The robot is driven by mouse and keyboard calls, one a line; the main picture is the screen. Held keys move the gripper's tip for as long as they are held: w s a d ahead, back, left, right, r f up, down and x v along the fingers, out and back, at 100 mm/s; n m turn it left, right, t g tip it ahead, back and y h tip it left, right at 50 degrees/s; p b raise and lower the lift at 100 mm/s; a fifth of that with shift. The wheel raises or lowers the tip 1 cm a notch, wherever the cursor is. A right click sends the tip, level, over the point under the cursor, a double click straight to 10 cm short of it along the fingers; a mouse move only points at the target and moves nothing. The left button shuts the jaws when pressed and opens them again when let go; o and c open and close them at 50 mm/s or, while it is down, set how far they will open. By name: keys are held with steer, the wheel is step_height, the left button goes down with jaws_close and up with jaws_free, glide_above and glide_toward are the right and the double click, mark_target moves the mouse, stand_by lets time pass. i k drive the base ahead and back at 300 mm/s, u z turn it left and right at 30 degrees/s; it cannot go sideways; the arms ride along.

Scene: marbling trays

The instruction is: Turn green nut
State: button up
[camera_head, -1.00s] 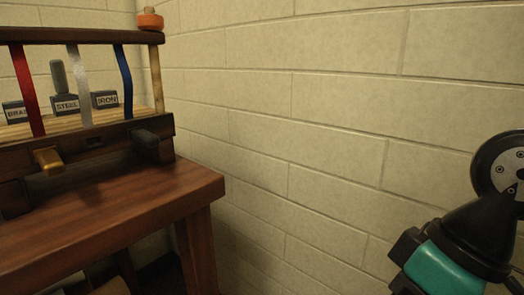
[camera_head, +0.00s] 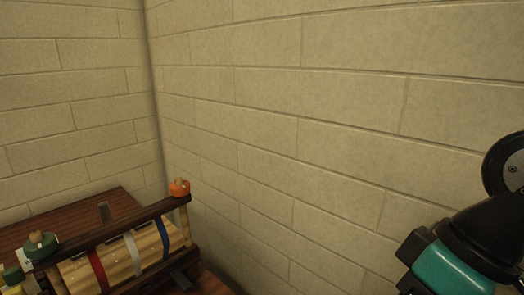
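A green nut (camera_head: 41,246) sits at the left end of a dark wooden rail, with a tan post tip sticking up through it. An orange nut (camera_head: 180,188) sits on the post at the rail's right end. The nuts are far to the left of my arm, whose teal and black parts show at the right edge. My gripper's fingers are not in view.
The rail (camera_head: 125,228) belongs to a wooden frame with red, grey and blue straps (camera_head: 164,238), standing on a brown table. Another green piece (camera_head: 12,274) shows at the lower left. Pale block walls (camera_head: 300,130) meet in a corner behind.

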mark_target(44, 250)
steer(key=u, duration=1.3)
